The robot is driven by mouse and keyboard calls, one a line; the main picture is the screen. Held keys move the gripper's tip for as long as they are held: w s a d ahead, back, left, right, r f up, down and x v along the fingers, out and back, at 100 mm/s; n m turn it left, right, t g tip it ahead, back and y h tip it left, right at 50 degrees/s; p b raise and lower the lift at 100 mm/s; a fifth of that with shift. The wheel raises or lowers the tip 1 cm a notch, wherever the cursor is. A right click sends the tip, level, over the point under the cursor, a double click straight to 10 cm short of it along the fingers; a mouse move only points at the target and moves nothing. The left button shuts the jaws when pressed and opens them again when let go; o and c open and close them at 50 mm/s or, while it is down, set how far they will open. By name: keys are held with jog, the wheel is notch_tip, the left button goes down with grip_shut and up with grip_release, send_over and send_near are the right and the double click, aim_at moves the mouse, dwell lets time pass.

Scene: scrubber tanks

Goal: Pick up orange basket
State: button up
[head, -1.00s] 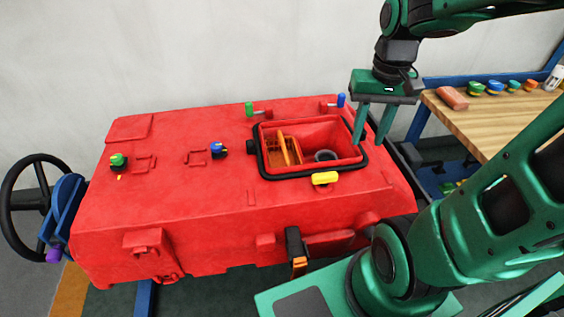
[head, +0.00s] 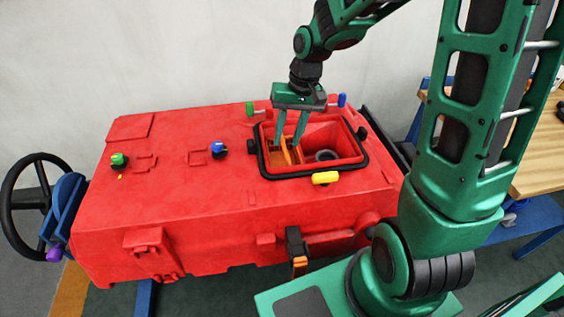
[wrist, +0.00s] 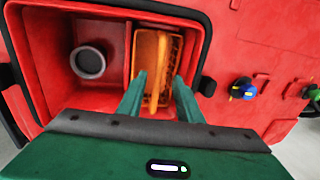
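The orange basket (wrist: 152,52) sits in a compartment of the open well in the red tank (head: 200,185). In the head view the basket (head: 291,152) is partly hidden by my fingers. Its upright orange handle runs along its middle. My gripper (wrist: 158,80) is open and points down over the basket, with one finger on each side of the handle in the wrist view. In the head view my gripper (head: 286,144) has its fingertips at the well opening. I cannot tell whether the fingers touch the handle.
A black-rimmed well wall surrounds the basket, with a grey round port (wrist: 88,62) in the neighbouring compartment. A yellow latch (head: 325,178), a blue knob (head: 218,149) and a green knob (head: 119,160) stand on the tank top. A wooden bench (head: 545,150) is at right.

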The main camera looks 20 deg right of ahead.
aim_at(285, 147)
jog(key=shift+w+a+f, duration=0.1)
jog(key=shift+f, duration=0.8)
jog(key=shift+w+a+f, duration=0.15)
jog(key=shift+f, duration=0.75)
jog(key=shift+w+a+f, duration=0.1)
jog(key=shift+f, duration=0.8)
grip_shut()
